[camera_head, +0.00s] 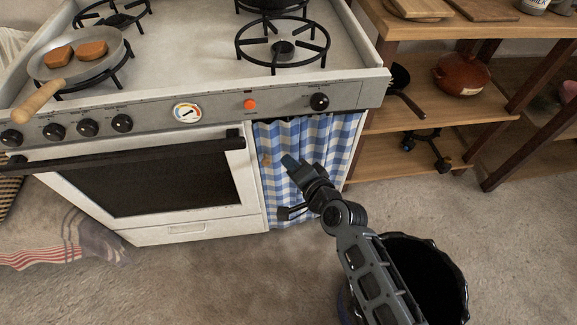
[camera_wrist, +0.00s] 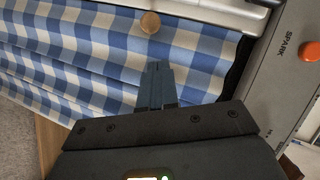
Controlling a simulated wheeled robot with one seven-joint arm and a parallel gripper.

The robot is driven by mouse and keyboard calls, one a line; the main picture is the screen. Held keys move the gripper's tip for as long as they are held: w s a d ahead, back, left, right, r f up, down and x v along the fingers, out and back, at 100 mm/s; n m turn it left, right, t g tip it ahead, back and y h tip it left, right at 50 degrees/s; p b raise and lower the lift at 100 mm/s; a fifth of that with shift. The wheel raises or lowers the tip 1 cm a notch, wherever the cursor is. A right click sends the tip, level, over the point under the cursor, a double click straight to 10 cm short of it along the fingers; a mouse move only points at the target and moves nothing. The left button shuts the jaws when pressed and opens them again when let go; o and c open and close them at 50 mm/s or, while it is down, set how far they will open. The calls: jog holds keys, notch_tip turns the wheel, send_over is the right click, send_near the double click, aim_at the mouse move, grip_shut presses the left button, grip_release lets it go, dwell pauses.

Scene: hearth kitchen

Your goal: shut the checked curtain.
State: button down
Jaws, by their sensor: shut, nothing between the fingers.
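The blue-and-white checked curtain (camera_head: 325,138) hangs under the stove's control panel, right of the oven door. It spans most of the opening there, from beside the oven to near the right side panel. In the wrist view the curtain (camera_wrist: 85,60) fills much of the picture, with a round wooden knob (camera_wrist: 150,22) on or in front of it. My gripper (camera_head: 289,162) is in front of the curtain, its fingers together and empty. In the wrist view the closed fingers (camera_wrist: 156,75) point toward the knob, a little short of it. I cannot tell whether they touch the cloth.
The oven door (camera_head: 150,175) with its black handle (camera_head: 120,153) is left of the curtain. A pan with a wooden handle (camera_head: 38,101) sits on the stove. Wooden shelves (camera_head: 440,115) stand to the right. A black bin (camera_head: 425,270) is beside my arm. Floor in front is mostly clear.

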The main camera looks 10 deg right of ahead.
jog(key=v, duration=0.9)
jog(key=shift+s, duration=0.4)
jog(key=shift+d, duration=0.1)
jog(key=s+d+r+n+h+p, duration=0.1)
jog(key=s+d+r, duration=0.15)
jog(key=s, duration=0.45)
jog(key=s+d+r+n+h+p, duration=0.1)
jog(key=s+d+h, duration=0.15)
jog(key=s, duration=0.45)
jog(key=s+d+r+n+h+p, duration=0.1)
jog(key=s+d+r, duration=0.15)
jog(key=s, duration=0.45)
jog(key=s+d+r+n+t+h+p, duration=0.1)
jog(key=s+d+r+n+p, duration=0.2)
jog(key=s+r, duration=1)
notch_tip(320, 180, up, 4)
jog(key=n, duration=0.3)
jog(key=shift+s+d+n+t, duration=0.25)
jog(key=shift+d+n+t, duration=0.05)
jog(key=shift+d, duration=0.1)
